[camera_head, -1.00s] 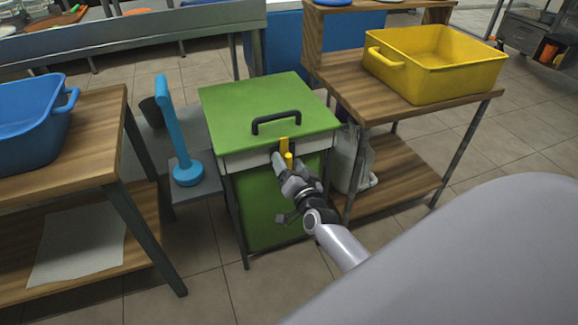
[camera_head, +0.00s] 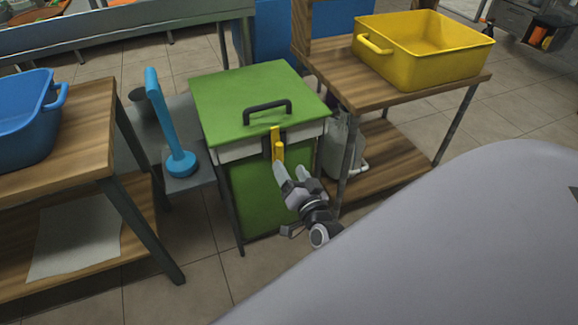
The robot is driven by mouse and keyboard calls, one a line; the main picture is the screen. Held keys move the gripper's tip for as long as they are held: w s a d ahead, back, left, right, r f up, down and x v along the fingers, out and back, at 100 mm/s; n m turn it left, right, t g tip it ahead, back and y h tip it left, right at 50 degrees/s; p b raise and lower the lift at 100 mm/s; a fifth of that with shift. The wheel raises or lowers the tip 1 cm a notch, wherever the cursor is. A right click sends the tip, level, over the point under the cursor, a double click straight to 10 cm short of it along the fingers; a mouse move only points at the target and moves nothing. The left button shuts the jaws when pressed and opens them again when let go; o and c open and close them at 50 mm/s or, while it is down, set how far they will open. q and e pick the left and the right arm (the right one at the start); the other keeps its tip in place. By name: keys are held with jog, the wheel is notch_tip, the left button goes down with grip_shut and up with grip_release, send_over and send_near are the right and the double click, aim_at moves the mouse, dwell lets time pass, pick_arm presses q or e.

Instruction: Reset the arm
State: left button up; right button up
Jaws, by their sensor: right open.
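My right gripper (camera_head: 290,171) is in front of the green press cabinet, pointing toward its front face, just below the yellow latch (camera_head: 277,144). Its two fingers are apart and nothing shows between them. Whether a fingertip touches the latch's lower end, I cannot tell. The green press cabinet (camera_head: 240,97) has a closed lid with a black handle (camera_head: 267,112). My left gripper is not in view.
A wooden table with a yellow tub (camera_head: 425,62) stands to the right. A wooden table with a blue tub (camera_head: 25,125) stands at the left. A blue tool (camera_head: 167,125) stands on a low grey shelf beside the cabinet. Tiled floor is clear in front.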

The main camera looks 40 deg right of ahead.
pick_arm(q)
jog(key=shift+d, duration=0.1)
pick_arm(e)
jog(key=shift+a, duration=0.15)
jog(key=s+a+f+n+g+y, duration=0.1)
jog(key=s+a+n+g+y, duration=0.6)
jog(key=a+n, duration=0.25)
jog(key=s+r+n+g+h, duration=0.25)
jog(key=s+g, duration=0.45)
jog(key=s, duration=1.2)
jog(key=w+a+f+t+y, duration=0.3)
jog(key=w+a+t, duration=0.35)
jog(key=w, duration=0.25)
pick_arm(q)
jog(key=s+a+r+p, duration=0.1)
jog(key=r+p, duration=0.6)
jog(key=p, duration=0.3)
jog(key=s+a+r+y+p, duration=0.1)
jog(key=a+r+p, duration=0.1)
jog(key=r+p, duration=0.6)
jog(key=p, duration=0.3)
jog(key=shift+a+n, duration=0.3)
pick_arm(e)
jog(key=s+d+r, duration=0.2)
jog(key=d+r, duration=0.1)
jog(key=r, duration=1.2)
jog(key=shift+s+d+r+h, duration=0.15)
jog(key=shift+h, duration=0.3)
